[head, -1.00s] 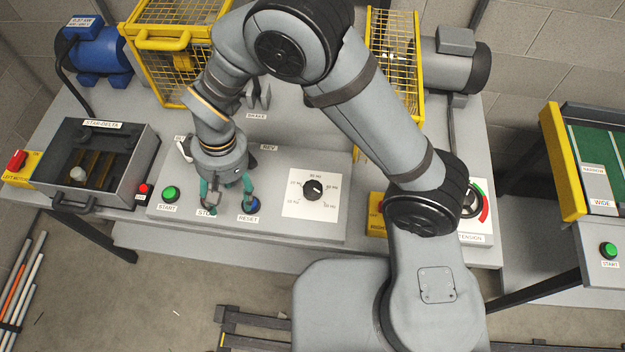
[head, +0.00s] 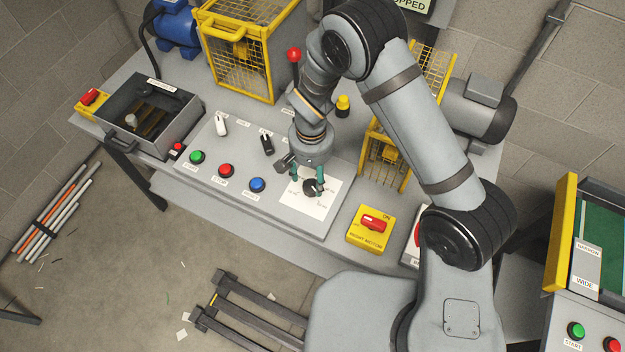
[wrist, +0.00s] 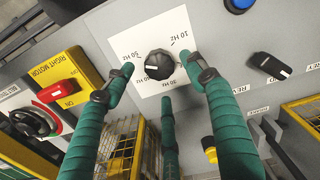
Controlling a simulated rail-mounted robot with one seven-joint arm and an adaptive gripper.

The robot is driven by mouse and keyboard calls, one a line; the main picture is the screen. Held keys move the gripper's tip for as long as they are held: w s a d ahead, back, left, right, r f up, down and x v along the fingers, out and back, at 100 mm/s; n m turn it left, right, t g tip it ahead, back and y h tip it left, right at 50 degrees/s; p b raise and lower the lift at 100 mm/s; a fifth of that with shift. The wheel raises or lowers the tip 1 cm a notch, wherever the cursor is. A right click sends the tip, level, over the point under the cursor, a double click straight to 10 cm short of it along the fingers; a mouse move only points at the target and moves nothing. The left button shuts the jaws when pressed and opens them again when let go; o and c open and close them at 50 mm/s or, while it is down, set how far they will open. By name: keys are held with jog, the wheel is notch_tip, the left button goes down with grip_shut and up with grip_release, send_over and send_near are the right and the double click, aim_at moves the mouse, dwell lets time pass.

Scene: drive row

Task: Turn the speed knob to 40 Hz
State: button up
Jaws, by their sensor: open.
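The speed knob (wrist: 158,64) is black and round on a white dial plate (wrist: 148,28). In the wrist view its white mark points left, below the 50 Hz label and toward the left fingertip. The knob also shows in the head view (head: 310,188), partly behind the fingers. My gripper (head: 307,180) is open over the dial, its green fingers on either side of the knob. It also shows in the wrist view (wrist: 157,63). I cannot tell whether the fingertips touch the knob.
Red (head: 226,171) and blue (head: 257,185) buttons sit left of the dial. A black selector (head: 267,144) stands behind them. A yellow box with a red switch (head: 373,223) is to the right. A yellow cage (head: 386,160) stands close behind the dial on the right.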

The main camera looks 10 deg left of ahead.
aim_at(311, 184)
jog(key=shift+f+p, duration=0.4)
jog(key=shift+f, duration=1.6)
jog(key=c, duration=0.4)
jog(key=c, duration=0.7)
jog(key=shift+c, duration=0.3)
